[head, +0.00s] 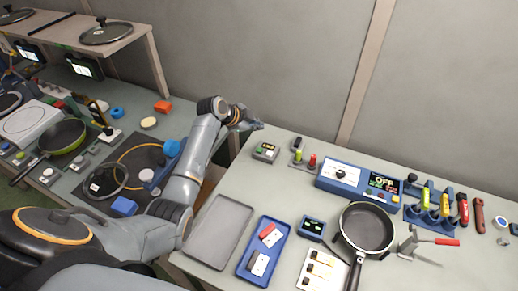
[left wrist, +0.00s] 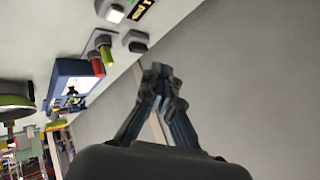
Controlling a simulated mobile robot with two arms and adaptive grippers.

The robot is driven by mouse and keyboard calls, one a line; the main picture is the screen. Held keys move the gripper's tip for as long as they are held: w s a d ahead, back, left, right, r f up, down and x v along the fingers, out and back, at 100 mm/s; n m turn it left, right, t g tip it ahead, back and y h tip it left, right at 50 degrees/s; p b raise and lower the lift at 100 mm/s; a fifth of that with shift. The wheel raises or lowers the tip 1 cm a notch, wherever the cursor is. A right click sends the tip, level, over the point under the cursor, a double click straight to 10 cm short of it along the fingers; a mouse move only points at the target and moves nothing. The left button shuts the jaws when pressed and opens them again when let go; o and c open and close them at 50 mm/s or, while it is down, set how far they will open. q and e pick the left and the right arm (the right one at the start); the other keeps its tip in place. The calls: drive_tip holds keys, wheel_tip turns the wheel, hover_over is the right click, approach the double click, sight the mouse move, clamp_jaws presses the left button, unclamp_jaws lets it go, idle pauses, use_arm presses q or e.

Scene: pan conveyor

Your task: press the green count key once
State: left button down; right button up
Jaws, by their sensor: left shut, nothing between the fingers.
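A small grey counter box (head: 265,152) stands at the back left of the pale table, with a small green key (head: 261,150) and a lighter key beside it on its top. Part of a box with a white key and a yellow-lit display (left wrist: 140,9) shows at the top edge of the left wrist view. My left gripper (head: 258,126) is shut and empty. It is above and behind the counter box, apart from it, near the wall. The fingers also show in the left wrist view (left wrist: 160,82). My right gripper is not in view.
Red and yellow-green handles (head: 312,160) stand right of the counter box, then a blue device (head: 340,175). A grey tray (head: 219,232), a blue tray (head: 247,269) and a black pan (head: 367,230) lie nearer.

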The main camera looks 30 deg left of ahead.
sight(258, 151)
use_arm(q)
wheel_tip(258, 151, down, 8)
drive_tip(key=b, duration=0.6)
drive_tip(key=shift+w+f+b, duration=0.1)
drive_tip(key=shift+f+b, duration=0.35)
drive_tip(key=shift+b, duration=0.1)
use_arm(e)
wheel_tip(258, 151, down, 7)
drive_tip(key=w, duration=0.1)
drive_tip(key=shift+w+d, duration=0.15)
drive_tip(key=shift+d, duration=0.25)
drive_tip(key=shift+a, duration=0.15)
use_arm(q)
drive_tip(key=shift+f+b, duration=0.3)
drive_tip(key=shift+f, duration=0.1)
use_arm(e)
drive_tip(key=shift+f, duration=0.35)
